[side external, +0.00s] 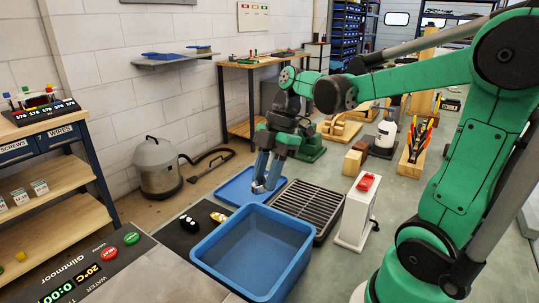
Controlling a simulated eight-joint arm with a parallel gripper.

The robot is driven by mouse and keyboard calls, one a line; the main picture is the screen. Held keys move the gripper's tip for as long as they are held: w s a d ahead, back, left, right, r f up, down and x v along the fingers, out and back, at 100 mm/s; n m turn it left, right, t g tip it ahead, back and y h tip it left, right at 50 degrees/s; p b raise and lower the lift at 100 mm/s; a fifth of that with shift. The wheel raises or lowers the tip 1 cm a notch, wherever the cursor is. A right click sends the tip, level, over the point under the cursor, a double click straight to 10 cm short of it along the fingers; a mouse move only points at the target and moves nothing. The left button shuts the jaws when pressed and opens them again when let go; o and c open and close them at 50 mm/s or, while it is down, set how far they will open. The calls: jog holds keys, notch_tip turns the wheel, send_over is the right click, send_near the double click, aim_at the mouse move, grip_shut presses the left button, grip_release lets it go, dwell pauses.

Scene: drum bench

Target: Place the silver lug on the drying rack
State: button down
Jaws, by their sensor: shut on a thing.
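My gripper (266,185) points down over the right part of a flat blue tray (232,190). Its fingers are shut on a small grey piece at their tips, which looks like the silver lug (261,188). The piece is mostly hidden by the fingers, and I cannot tell whether it touches the tray. The drying rack (310,207), a dark slatted grate, lies just right of the tray and is empty. My gripper is to the left of the rack.
A deep blue basin (255,252) stands in front of the rack. A black mat (186,236) with small parts lies left of the basin. A white box with a red top (357,209) stands right of the rack. Wooden blocks (353,161) and a tool holder (415,158) are behind.

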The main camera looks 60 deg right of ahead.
jog(key=d+r+m+t, duration=0.1)
jog(key=d+r+m, duration=0.25)
jog(key=d, duration=0.45)
notch_tip(320, 180, up, 4)
jog(key=m+t+h, duration=0.1)
jog(key=m, duration=0.2)
send_over(303, 204)
jog(key=s+d, duration=0.1)
notch_tip(303, 204, down, 19)
jog(key=shift+f, duration=0.1)
jog(key=shift+f, duration=0.1)
jog(key=c, duration=0.6)
grip_release()
